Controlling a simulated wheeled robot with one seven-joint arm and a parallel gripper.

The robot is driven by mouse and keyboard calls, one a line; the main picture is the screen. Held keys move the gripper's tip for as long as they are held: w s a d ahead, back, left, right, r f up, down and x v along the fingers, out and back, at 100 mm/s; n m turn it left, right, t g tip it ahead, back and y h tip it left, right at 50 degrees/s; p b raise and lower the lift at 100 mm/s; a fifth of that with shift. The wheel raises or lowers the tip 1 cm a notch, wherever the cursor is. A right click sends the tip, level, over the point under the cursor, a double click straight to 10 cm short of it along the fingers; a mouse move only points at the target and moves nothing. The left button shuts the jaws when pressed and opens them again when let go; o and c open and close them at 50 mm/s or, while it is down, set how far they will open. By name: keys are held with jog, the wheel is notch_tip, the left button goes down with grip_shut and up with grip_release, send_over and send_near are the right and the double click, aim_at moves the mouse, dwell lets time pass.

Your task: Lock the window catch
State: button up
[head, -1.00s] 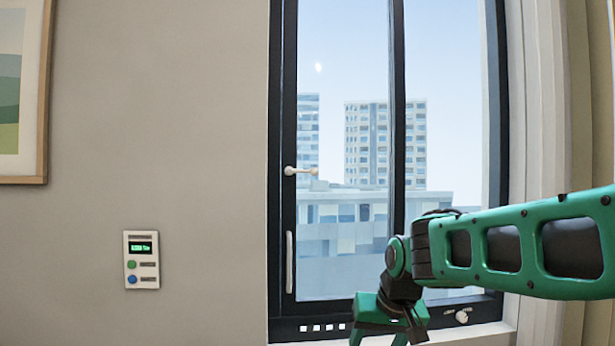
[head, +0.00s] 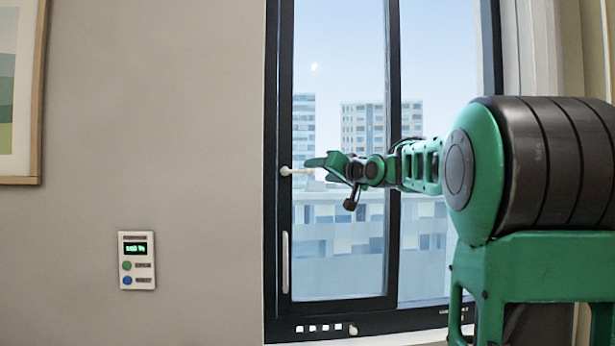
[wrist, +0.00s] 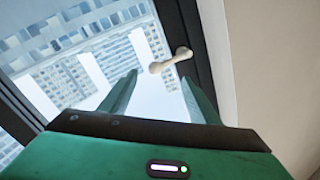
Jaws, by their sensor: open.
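The window catch appears to be a small white lever (head: 287,171) on the dark left upright of the window frame. It points right, about level. In the wrist view the pale lever (wrist: 170,61) lies just past my fingertips, slanting across the gap between them. My gripper (head: 317,167) is open and empty at the lever's right end in the head view. Its fingers also show spread in the wrist view (wrist: 160,77). I cannot tell whether they touch the lever. The lever's right tip is partly hidden by the gripper in the head view.
A long white pull handle (head: 285,262) is on the same upright, below the lever. A small pale knob (head: 352,330) sits on the bottom rail. A wall panel (head: 137,260) with buttons and a framed picture (head: 20,95) are to the left. My arm covers the window's right side.

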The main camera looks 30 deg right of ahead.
aim_at(310, 171)
jog(key=w, duration=0.6)
jog(key=shift+w+d, duration=0.25)
jog(key=shift+w, duration=0.05)
jog(key=shift+c, duration=0.7)
